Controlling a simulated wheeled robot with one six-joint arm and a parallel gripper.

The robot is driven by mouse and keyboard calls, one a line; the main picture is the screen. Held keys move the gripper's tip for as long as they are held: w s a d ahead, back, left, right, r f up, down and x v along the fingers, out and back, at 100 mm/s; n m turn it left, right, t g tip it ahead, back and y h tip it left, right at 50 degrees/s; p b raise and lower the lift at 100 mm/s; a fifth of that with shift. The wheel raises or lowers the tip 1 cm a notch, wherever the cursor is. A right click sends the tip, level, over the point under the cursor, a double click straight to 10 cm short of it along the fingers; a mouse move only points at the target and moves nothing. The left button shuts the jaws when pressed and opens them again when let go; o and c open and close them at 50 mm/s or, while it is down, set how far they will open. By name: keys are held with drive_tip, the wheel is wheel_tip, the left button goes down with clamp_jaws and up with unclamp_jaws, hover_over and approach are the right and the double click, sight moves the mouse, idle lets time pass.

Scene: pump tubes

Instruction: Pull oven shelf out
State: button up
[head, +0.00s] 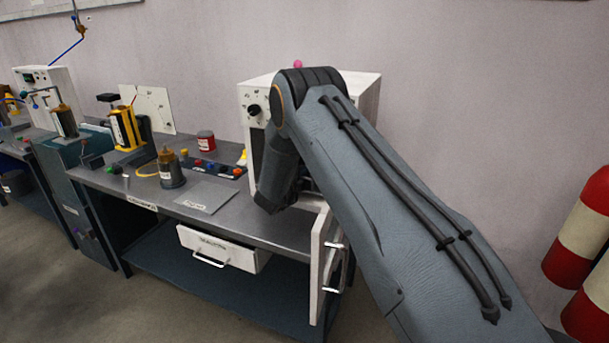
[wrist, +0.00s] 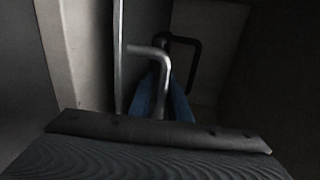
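The white oven (head: 254,92) stands at the right end of the bench, with a dark knob on its front. Its door (head: 323,260) is open and hangs out over the bench's front edge. My arm reaches into the oven opening, so my gripper is hidden in the head view. In the wrist view my gripper (wrist: 161,98) shows as two blue fingers in a dark space. A bent metal rod (wrist: 148,52), perhaps the shelf's handle, runs down between the fingers. I cannot tell if they touch it. The shelf itself is not clearly visible.
The bench (head: 265,226) holds a brown-topped pot (head: 171,170), a red can (head: 206,141) and a yellow device (head: 124,128). A white drawer (head: 222,250) sticks out below. Red and white cylinders (head: 578,235) stand at the far right.

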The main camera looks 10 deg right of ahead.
clamp_jaws()
drive_tip(key=f+p+v, duration=0.2)
drive_tip(key=f+v, duration=0.1)
drive_tip(key=v, duration=1.4)
drive_tip(key=shift+s+a+p, duration=0.4)
drive_tip(key=shift+f, duration=0.1)
unclamp_jaws()
drive_tip(key=b+v, duration=0.2)
drive_tip(key=v, duration=0.5)
drive_tip(key=shift+s+a, duration=0.25)
drive_tip(key=shift+s, duration=0.1)
